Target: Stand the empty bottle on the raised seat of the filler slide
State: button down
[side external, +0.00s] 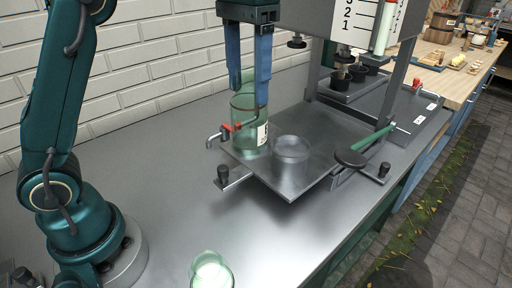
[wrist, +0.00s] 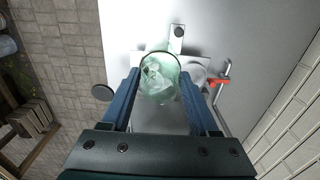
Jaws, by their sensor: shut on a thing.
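The green glass bottle (side external: 246,132) is upright, with a pale label on its right side. My gripper (side external: 249,95) is shut on its upper part, with one blue finger on each side. In the wrist view the bottle (wrist: 160,84) shows from above between the fingers (wrist: 160,92). The filler slide (side external: 292,182) is a flat grey metal plate. Its raised seat (side external: 292,147) is a low round disc just right of the bottle. The seat (wrist: 195,72) is partly hidden in the wrist view. I cannot tell whether the bottle's base touches the plate.
A red-handled tap (side external: 226,131) is close by the bottle's left side. The filler frame (side external: 384,90) with its number scale rises behind the slide. A black round knob (side external: 350,158) is at the right edge. A glass jar (side external: 211,272) with white contents stands in front on open bench.

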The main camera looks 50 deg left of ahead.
jog(key=shift+a+r, duration=0.15)
jog(key=shift+r, duration=0.1)
jog(key=s+a+n, duration=0.3)
jog(key=a+n, duration=0.3)
jog(key=a, duration=0.2)
jog(key=s+a+n, duration=0.3)
jog(key=a+n, duration=0.2)
jog(key=a, duration=0.3)
notch_tip(320, 180, down, 16)
jog(key=shift+d+r, duration=0.2)
jog(key=shift+f, duration=0.15)
jog(key=shift+c, duration=0.7)
grip_release()
